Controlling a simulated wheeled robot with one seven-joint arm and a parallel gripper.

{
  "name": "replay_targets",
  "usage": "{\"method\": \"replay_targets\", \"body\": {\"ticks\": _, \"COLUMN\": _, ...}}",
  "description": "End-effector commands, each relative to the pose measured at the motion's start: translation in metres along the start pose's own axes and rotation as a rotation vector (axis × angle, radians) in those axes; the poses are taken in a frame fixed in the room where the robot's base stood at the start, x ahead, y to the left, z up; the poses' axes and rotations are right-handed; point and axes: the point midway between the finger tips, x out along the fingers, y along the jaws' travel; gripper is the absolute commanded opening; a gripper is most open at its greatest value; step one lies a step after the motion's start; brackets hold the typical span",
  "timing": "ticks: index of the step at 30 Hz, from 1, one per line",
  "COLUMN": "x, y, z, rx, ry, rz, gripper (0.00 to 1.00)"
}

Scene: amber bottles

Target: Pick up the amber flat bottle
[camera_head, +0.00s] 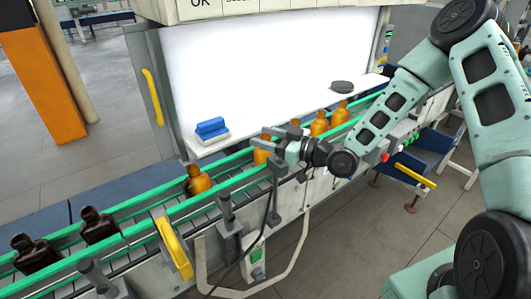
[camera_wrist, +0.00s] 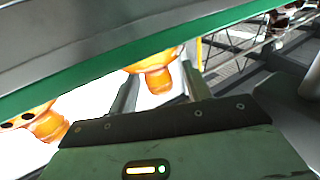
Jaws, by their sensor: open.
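Several amber bottles stand in a row on the conveyor in the head view: one at the left (camera_head: 199,180), one by my gripper (camera_head: 262,152), and others to the right (camera_head: 319,124) (camera_head: 340,113). Two darker brown, flat-looking bottles (camera_head: 97,226) (camera_head: 33,254) stand further left. My gripper (camera_head: 274,145) is over the conveyor's near side, open. In the wrist view, an amber bottle (camera_wrist: 157,78) shows between and beyond the open fingers (camera_wrist: 160,90), its upper part cut off by the green rail. Another amber bottle (camera_wrist: 46,124) is at the left. I cannot tell contact.
Green guide rails (camera_head: 140,228) run along both sides of the conveyor. A white lit panel (camera_head: 260,75) stands behind, with a ledge holding a blue block (camera_head: 211,128) and a dark round object (camera_head: 342,87). A yellow handle (camera_head: 174,248) is at the front.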

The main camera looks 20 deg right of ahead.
Motion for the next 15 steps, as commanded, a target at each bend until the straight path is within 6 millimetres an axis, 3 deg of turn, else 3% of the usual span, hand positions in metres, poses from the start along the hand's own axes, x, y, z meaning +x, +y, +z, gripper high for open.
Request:
{"method": "replay_targets", "body": {"ticks": 8, "x": 0.0032, "y": 0.0003, "z": 0.0006, "rx": -0.001, "ry": 0.000, "rz": 0.001, "gripper": 0.48}}
{"method": "replay_targets", "body": {"ticks": 13, "x": 0.0030, "y": 0.0003, "z": 0.0006, "rx": -0.001, "ry": 0.000, "rz": 0.001, "gripper": 0.01}}
{"method": "replay_targets", "body": {"ticks": 15, "x": 0.0029, "y": 0.0003, "z": 0.0005, "rx": -0.001, "ry": 0.000, "rz": 0.001, "gripper": 0.00}}
